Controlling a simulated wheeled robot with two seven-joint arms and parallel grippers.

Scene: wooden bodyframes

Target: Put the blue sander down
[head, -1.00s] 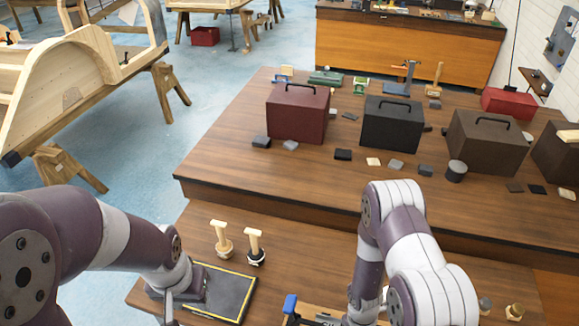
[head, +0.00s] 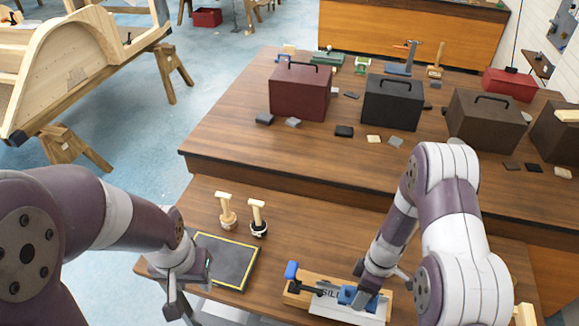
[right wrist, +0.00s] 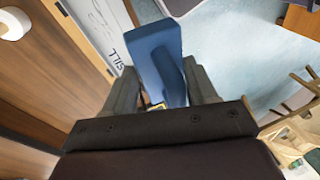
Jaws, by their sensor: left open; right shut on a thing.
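The blue sander (right wrist: 165,60) is between the two dark fingers of my right gripper (right wrist: 165,95) in the right wrist view. In the head view a blue part of it (head: 348,295) shows beneath my right gripper (head: 368,290), over the white lettered sheet (head: 345,312). I cannot tell whether it touches the sheet. My left gripper (head: 185,285) is open and empty at the left edge of the dark pad with a yellow border (head: 225,262). My own arm hides part of the right gripper.
A wooden block with a blue-handled clamp (head: 292,271) stands at the front. Two wooden-handled stamps (head: 228,215) stand behind the pad. The raised rear table holds a red case (head: 300,92), a black case (head: 392,102) and brown cases. The table between stamps and right arm is clear.

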